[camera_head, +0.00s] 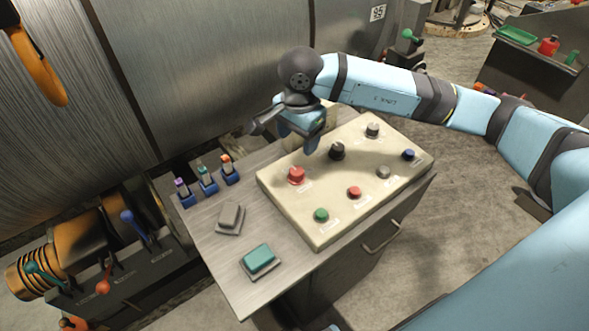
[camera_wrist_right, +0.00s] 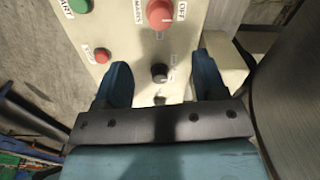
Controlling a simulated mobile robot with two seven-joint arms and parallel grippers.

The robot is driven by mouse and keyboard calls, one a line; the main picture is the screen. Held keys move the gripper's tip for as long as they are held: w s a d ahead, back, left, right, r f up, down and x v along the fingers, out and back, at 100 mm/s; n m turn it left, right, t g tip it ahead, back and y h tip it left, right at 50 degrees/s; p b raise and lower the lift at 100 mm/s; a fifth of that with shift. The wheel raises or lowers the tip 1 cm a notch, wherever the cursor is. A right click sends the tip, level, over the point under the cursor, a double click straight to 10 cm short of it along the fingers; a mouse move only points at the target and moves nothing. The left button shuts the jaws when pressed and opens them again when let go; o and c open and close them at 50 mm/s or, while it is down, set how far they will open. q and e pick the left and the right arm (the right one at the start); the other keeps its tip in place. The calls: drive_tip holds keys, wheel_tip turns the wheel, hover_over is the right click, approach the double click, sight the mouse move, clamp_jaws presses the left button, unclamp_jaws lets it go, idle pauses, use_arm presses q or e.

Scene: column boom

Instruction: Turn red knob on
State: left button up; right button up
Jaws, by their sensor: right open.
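The red knob (camera_head: 296,175) stands on the left part of a cream control panel (camera_head: 285,198). In the right wrist view the red knob (camera_wrist_right: 161,13) is at the top, cut by the frame edge, beside a label reading OFF. My right gripper (camera_head: 290,132) is above the panel's back left edge, apart from the red knob. In the wrist view its blue fingers (camera_wrist_right: 162,75) are open, with a black knob (camera_wrist_right: 159,73) showing between them and nothing held. My left gripper is not in view.
The panel also bears a black knob (camera_head: 336,151), a smaller red button (camera_head: 354,192), a green button (camera_head: 321,215), a blue button (camera_head: 408,155) and grey controls. Several small switches (camera_head: 207,180) and a teal button (camera_head: 258,258) are on the table to the left. A large metal cylinder (camera_head: 215,60) stands behind.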

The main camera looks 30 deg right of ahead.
sight(296, 171)
drive_tip(key=f, duration=0.6)
drive_tip(key=f+p, duration=0.1)
drive_tip(key=f, duration=0.5)
drive_tip(key=shift+w+a, duration=0.15)
drive_tip(key=shift+w, duration=0.05)
drive_tip(key=c, duration=0.9)
